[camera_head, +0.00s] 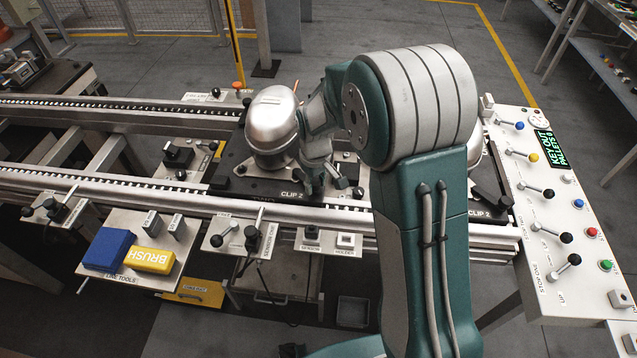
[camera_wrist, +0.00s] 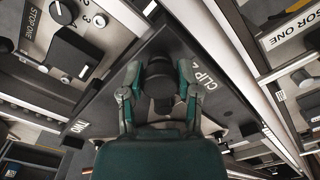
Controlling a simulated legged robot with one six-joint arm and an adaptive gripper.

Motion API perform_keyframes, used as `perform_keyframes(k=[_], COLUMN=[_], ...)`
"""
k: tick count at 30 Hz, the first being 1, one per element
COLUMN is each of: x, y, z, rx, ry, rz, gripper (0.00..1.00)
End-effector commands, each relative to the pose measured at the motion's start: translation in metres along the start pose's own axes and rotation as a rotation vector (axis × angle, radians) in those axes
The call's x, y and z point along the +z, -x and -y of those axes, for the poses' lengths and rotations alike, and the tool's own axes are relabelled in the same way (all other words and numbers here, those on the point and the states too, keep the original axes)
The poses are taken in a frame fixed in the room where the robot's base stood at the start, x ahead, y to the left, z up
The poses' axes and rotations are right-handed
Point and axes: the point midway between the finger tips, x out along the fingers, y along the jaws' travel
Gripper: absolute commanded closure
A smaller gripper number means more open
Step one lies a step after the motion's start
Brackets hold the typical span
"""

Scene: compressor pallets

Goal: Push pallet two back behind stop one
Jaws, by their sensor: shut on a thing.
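Pallet two (camera_head: 232,181) is a dark plate marked "CLIP 2", lying on the roller rails with a silver domed compressor (camera_head: 272,122) on it. In the wrist view, pallet two (camera_wrist: 108,112) shows "TWO" and "CLIP 2" on its surface. My gripper (camera_wrist: 158,78) is shut on a round black knob (camera_wrist: 158,68) standing on the pallet. In the head view my gripper (camera_head: 334,184) is low over the pallet, right of the compressor. Stop one (camera_wrist: 48,42), labelled, with a dial and black lever, lies beside the pallet's edge in the wrist view.
Sensor one (camera_head: 238,232) stands outside the front rail. A second dark plate (camera_head: 485,202) is partly hidden by my arm. A lever panel (camera_head: 548,205) stands at the right.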

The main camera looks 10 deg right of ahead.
Motion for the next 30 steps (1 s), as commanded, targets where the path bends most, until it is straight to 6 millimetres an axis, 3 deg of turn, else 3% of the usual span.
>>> perform_keyframes(k=[26, 27, 29, 30], x=[-0.009, -0.009, -0.009, -0.01], y=[-0.003, -0.003, -0.003, -0.003], z=[0.013, 0.013, 0.012, 0.012], rx=[-0.004, -0.004, -0.003, -0.003], ry=[0.0, 0.0, 0.0, 0.0], rz=[0.009, 0.009, 0.008, 0.007], gripper=[1.0, 0.39, 0.17, 0.17])
